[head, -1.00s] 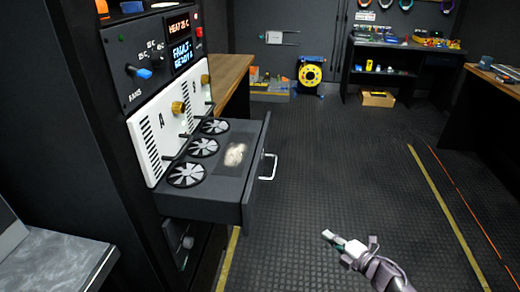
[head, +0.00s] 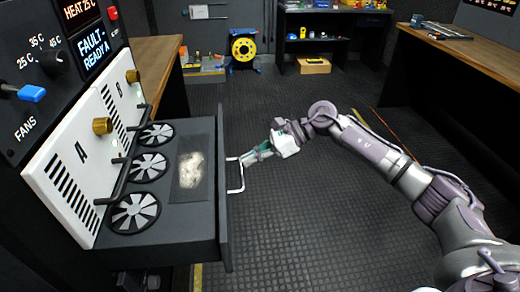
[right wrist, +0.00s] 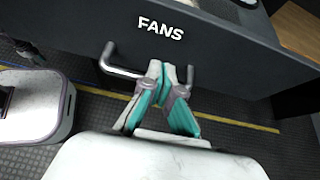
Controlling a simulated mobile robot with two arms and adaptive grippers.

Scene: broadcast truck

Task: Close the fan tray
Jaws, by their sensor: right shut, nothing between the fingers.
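The fan tray (head: 185,222) is pulled out of the dark rack in the head view. Three round fans and a pale fluffy patch lie on its top. Its front panel, marked FANS, fills the upper part of the right wrist view (right wrist: 215,40). A metal bar handle (head: 235,177) sticks out from the panel; it also shows in the right wrist view (right wrist: 117,66). My right gripper (head: 250,157) is shut and empty, its fingertips at the handle, close to the panel. I cannot tell whether they touch it.
The rack's control panel (head: 50,75) with a blue FANS knob and lit displays stands above the tray. White panels A and B (head: 85,155) with brass knobs sit behind the fans. A wooden bench (head: 150,62) is beyond. The floor right of the tray is clear.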

